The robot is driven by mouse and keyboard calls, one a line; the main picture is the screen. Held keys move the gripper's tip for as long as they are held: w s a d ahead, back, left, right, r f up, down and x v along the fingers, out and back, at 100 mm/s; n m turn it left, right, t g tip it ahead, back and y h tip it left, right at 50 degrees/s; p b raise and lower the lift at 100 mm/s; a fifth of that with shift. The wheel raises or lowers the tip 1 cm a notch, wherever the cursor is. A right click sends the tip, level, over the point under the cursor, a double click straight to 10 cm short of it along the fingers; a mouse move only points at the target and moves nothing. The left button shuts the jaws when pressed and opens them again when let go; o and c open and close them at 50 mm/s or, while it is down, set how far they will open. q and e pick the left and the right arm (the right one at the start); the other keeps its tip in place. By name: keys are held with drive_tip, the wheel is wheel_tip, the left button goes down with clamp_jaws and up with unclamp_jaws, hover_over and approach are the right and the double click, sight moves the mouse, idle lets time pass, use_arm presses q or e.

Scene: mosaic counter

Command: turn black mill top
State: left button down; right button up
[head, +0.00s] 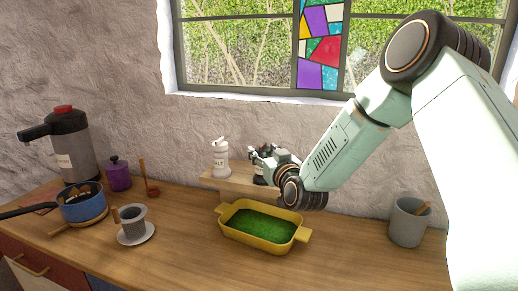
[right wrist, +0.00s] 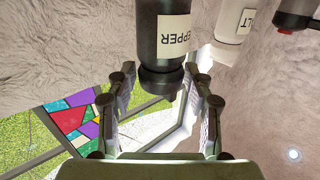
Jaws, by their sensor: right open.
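The black mill (right wrist: 158,35) with a white pepper label shows upside down in the right wrist view. Its dark top (right wrist: 160,83) lies between the fingertips of my right gripper (right wrist: 161,72), with a gap visible on both sides. The right gripper is open. In the head view, my right gripper (head: 263,155) is at the mill on the wooden shelf and hides most of it; a dark part of the mill (head: 260,179) shows below the fingers. My left gripper is not in view.
A white salt mill (head: 220,160) stands left of the black mill on the small wooden shelf (head: 228,183). A yellow baking dish (head: 260,243) with green contents sits in front. A grey crock (head: 408,224) stands at right. The window is behind.

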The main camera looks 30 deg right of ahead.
sight(258, 147)
drive_tip(key=w, duration=0.4)
drive_tip(key=shift+d+f, duration=0.25)
drive_tip(key=shift+f, duration=0.05)
drive_tip(key=shift+w+d+r, duration=0.1)
drive_tip(key=shift+w, duration=0.05)
drive_tip(key=shift+r, duration=0.15)
drive_tip(key=shift+w, duration=0.25)
drive_tip(key=shift+c, duration=1)
drive_tip(key=shift+s, duration=0.2)
drive_tip(key=c, duration=0.5)
drive_tip(key=shift+w, duration=0.1)
clamp_jaws()
